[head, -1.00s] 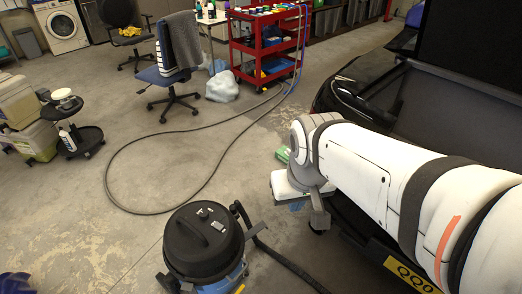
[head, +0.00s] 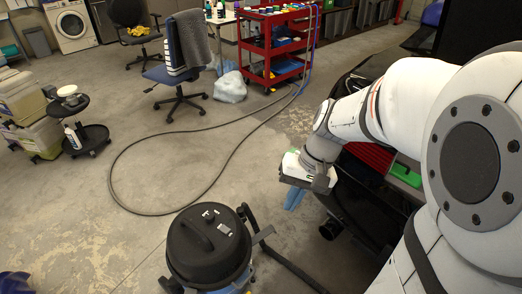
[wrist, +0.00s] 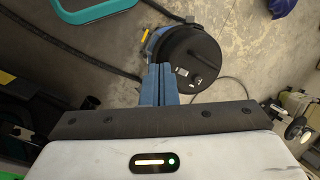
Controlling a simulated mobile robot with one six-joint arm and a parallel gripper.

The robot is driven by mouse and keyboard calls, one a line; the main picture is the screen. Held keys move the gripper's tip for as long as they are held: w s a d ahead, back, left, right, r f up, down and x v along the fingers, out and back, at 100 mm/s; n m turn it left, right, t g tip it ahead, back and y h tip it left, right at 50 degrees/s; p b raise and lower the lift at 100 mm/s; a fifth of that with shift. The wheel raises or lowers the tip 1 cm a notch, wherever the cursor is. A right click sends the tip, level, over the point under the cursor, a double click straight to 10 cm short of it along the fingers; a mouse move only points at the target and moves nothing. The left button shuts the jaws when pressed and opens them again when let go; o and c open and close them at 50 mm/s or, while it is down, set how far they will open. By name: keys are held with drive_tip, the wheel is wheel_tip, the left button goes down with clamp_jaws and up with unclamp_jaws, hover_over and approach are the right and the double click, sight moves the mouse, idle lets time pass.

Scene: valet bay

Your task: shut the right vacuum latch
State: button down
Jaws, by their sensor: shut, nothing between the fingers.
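The vacuum (head: 208,246) stands on the floor at the lower middle of the head view, with a black round lid and a blue body. It also shows in the wrist view (wrist: 188,58), beyond my fingers. A yellow part (wrist: 148,34) shows on the vacuum's left edge there; I cannot tell whether it is the right latch or how it stands. My gripper (wrist: 158,70) is shut and empty, its two blue fingers side by side. In the head view my gripper (head: 294,198) hangs to the upper right of the vacuum, apart from it.
A black hose (head: 115,170) loops across the floor on the left. A dark car (head: 365,190) stands at the right, close to my arm. A red tool cart (head: 272,45) and an office chair (head: 178,75) stand at the back.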

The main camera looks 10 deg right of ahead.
drive_tip(key=w+a+f+m+t+y+b, duration=0.1)
drive_tip(key=w+f+m+y+b, duration=0.25)
drive_tip(key=w+f, duration=0.6)
drive_tip(key=w+a+f+m+t+y+b, duration=0.1)
drive_tip(key=w+f+m+y+b, duration=0.35)
drive_tip(key=f, duration=0.75)
drive_tip(key=w+a+f+m+t+y+b, duration=0.15)
drive_tip(key=w+f+y+b, duration=0.35)
drive_tip(key=w+f, duration=0.5)
drive_tip(key=d+f+m+t+h+b, duration=0.3)
drive_tip(key=d+f+m+t, duration=0.1)
drive_tip(key=f, duration=0.9)
drive_tip(key=s+d+f+m+t+h+b, duration=0.1)
drive_tip(key=d+f+m+t, duration=0.4)
drive_tip(key=f, duration=0.9)
drive_tip(key=s+d+f+m+t+h+b, duration=0.1)
drive_tip(key=d+f+m+t+h+b, duration=0.3)
drive_tip(key=f, duration=0.9)
drive_tip(key=d+t+b, duration=0.1)
drive_tip(key=t, duration=0.2)
drive_tip(key=shift+d+f+h+b, duration=0.2)
drive_tip(key=shift+d+h+b, duration=0.05)
drive_tip(key=shift+h+b, duration=0.05)
drive_tip(key=shift+m, duration=0.25)
